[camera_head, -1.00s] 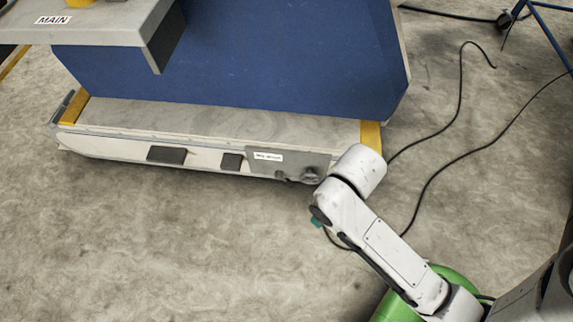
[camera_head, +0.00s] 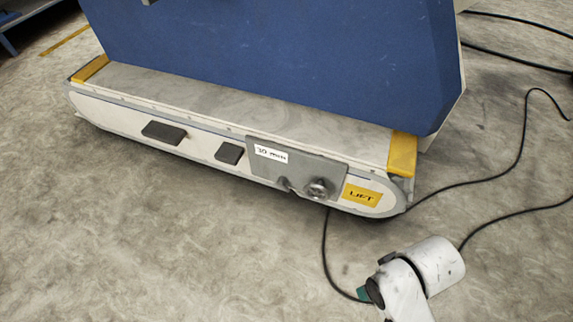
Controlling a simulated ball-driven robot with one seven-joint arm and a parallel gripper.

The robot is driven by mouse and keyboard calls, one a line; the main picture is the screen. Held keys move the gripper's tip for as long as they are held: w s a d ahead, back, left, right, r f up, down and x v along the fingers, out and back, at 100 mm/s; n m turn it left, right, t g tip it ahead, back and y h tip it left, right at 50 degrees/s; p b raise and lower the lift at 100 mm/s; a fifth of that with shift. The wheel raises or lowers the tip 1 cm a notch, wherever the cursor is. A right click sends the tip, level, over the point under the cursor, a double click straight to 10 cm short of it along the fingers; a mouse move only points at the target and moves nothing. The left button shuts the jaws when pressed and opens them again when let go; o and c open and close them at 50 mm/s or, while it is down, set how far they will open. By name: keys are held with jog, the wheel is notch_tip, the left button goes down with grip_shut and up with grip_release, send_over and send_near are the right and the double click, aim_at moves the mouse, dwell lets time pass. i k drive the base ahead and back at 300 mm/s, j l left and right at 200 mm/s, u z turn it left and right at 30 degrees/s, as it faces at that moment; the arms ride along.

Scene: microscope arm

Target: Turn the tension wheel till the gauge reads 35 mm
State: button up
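The tension wheel appears to be the round grey metal knob (camera_head: 319,189) on a grey plate (camera_head: 332,172) at the right part of the machine's low side. A white label (camera_head: 270,155) on that plate seems to read "30 mm". A small dark metal part (camera_head: 286,184) sticks out just left of the knob. I see no separate gauge pointer. My white arm shows at the lower right, below and right of the knob and apart from it. My gripper is not in view.
The low white side carries two dark blocks (camera_head: 164,132) (camera_head: 229,153) and a yellow "LIFT" sticker (camera_head: 362,195). A blue panel (camera_head: 280,60) rises behind. Black cables (camera_head: 526,140) lie on the floor at the right. The floor in front is clear.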

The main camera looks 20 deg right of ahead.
aim_at(318, 187)
jog(key=i+j+z, duration=0.1)
jog(key=j, duration=0.2)
jog(key=i+j+z, duration=0.1)
jog(key=j, duration=0.25)
jog(key=i+j+z, duration=0.1)
jog(key=j, duration=0.25)
jog(key=i+j, duration=0.2)
jog(key=j, duration=0.15)
jog(key=z, duration=0.05)
